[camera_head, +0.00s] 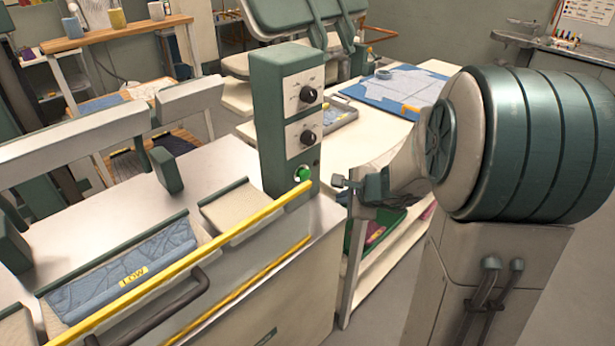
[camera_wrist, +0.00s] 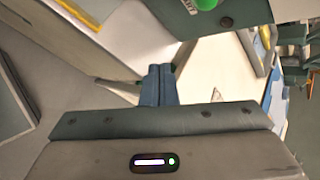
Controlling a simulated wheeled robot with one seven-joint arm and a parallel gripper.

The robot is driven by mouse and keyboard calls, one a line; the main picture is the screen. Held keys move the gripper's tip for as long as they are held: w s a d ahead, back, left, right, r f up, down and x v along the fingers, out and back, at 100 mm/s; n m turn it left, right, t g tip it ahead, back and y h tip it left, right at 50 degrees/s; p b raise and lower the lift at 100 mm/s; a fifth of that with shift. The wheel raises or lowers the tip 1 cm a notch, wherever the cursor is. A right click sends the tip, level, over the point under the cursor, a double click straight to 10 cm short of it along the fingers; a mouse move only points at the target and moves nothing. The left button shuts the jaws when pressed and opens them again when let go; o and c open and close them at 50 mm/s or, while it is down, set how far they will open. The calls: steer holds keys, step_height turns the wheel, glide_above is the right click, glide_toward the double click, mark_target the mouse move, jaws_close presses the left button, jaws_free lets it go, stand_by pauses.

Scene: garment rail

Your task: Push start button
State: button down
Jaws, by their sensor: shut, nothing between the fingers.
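The green start button (camera_head: 303,175) sits low on the front of a green control box with a light panel, below two black knobs. In the wrist view the green button (camera_wrist: 206,3) shows at the top edge, partly cut off. My gripper (camera_head: 338,181) is to the right of the button in the head view, apart from it. In the wrist view its fingers (camera_wrist: 159,72) are together and empty, pointing up the picture, with the button above and to the right of the tips.
The control box (camera_head: 266,125) stands on a white machine with a yellow bar (camera_head: 190,262) and a dark handle (camera_head: 165,315) along its front. A folded blue cloth (camera_head: 125,272) labelled LOW lies in a tray. A white table (camera_head: 362,125) stands behind.

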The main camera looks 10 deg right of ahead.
mark_target(304, 175)
steer(key=w+a+p, duration=0.1)
steer(key=w+a, duration=0.4)
steer(key=w, duration=0.2)
steer(key=shift+p, duration=0.3)
steer(key=shift+w+a, duration=0.1)
steer(key=shift+a, duration=0.05)
stand_by(1.8)
steer(key=shift+w+a, duration=0.15)
steer(key=shift+w, duration=0.1)
